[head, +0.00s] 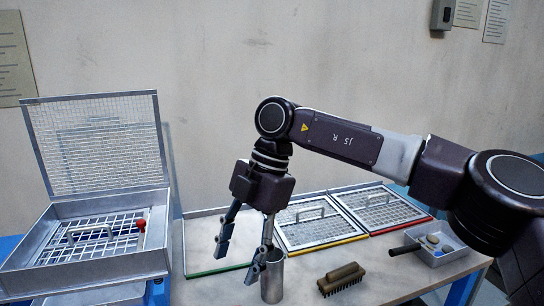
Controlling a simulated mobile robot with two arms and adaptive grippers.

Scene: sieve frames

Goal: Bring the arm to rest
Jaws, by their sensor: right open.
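My right arm (345,140) reaches in from the right and bends down at its wrist over the table. Its right gripper (236,264) points down with its two fingers apart, open, with nothing seen between them. One finger is beside the left edge of a metal cup (272,283) and overlaps it in the picture; I cannot tell whether they touch. The cup stands upright near the table's front. My left gripper is not in view.
Framed sieves with yellow (318,232) and red (383,214) edges lie behind. A green-edged frame (205,272) lies left. A brush (341,279) and a grey tray (440,256) are right. An open mesh-lidded box (90,270) stands far left.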

